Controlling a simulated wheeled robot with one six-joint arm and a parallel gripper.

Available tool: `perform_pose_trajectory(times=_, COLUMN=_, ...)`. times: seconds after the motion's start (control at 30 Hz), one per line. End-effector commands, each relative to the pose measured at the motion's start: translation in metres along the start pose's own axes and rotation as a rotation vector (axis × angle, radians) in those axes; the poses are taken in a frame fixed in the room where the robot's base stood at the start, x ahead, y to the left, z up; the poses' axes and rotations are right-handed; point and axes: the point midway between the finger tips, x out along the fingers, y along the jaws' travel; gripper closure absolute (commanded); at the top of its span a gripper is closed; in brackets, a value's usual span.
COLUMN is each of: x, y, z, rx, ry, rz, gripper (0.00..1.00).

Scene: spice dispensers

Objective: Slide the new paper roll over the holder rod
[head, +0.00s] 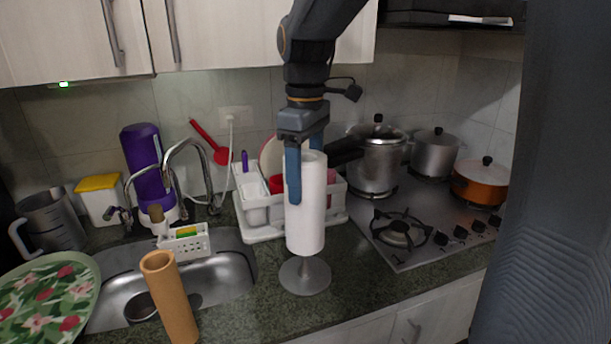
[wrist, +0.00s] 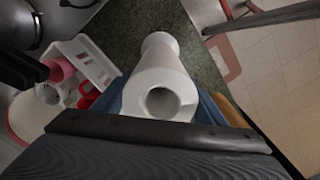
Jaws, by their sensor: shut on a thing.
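The white paper roll (head: 313,210) is upright in the head view, held by my gripper (head: 306,180). My blue fingers are shut on its upper part, one on each side. The holder's round grey base (head: 304,277) stands on the counter just below the roll, with a small gap between them. The holder rod is hidden, and I cannot tell whether it is inside the roll. In the wrist view the roll (wrist: 152,75) shows its open top hole, with no rod tip clearly seen in it.
A brown cardboard tube (head: 170,298) stands in front of the sink (head: 225,262). A white dish rack (head: 262,235) is close behind the roll. The stove (head: 420,245) with pots is to the right. A floral plate (head: 45,305) is at the left.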

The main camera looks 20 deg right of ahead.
Motion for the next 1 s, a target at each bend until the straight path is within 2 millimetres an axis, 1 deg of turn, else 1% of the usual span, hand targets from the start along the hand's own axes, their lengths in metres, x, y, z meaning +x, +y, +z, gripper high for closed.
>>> perform_pose_trajectory(times=1.0, x=0.023, y=0.000, z=0.000, rx=0.000, ry=0.000, rz=0.000, gripper=0.73)
